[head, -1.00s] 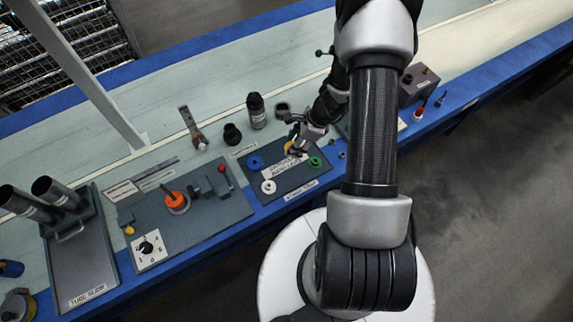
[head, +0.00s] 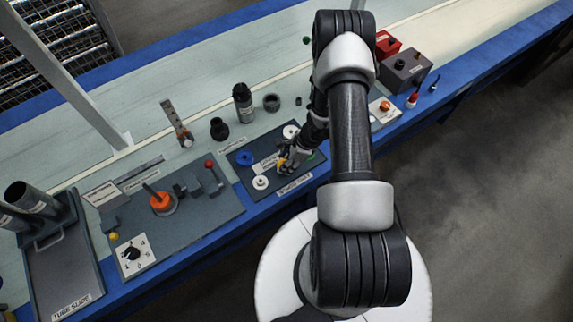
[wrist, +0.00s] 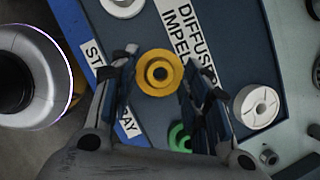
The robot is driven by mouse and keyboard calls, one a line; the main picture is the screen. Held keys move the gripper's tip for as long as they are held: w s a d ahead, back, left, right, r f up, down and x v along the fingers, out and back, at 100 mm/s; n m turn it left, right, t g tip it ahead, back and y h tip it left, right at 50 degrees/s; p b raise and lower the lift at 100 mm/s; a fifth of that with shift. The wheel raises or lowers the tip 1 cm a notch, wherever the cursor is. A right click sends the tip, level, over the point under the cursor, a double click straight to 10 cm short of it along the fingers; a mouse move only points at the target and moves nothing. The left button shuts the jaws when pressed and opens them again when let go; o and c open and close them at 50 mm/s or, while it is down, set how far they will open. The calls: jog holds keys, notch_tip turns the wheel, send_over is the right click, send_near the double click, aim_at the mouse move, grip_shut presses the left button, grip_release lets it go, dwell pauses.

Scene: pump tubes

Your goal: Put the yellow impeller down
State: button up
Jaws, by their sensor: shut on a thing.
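The yellow impeller (wrist: 159,72) is a round disc with a raised hub. My gripper (wrist: 157,88) is shut on it, with one finger at each side in the wrist view. In the head view the yellow impeller (head: 282,162) shows as a small patch at the tip of my gripper (head: 287,161), above the dark stage tray (head: 237,163). Whether it touches the tray cannot be told.
A dark fixture board with an orange part (head: 160,201) stands left of the tray. A black bottle (head: 243,101), a black cup (head: 219,129) and a dark ring (head: 271,102) stand behind it. A grey box (head: 405,68) is farther right. Open bench lies behind.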

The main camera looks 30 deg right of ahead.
jog(key=shift+f, duration=0.9)
jog(key=shift+f, duration=0.1)
jog(key=shift+f+b, duration=0.15)
jog(key=shift+b, duration=0.25)
jog(key=o, duration=1.3)
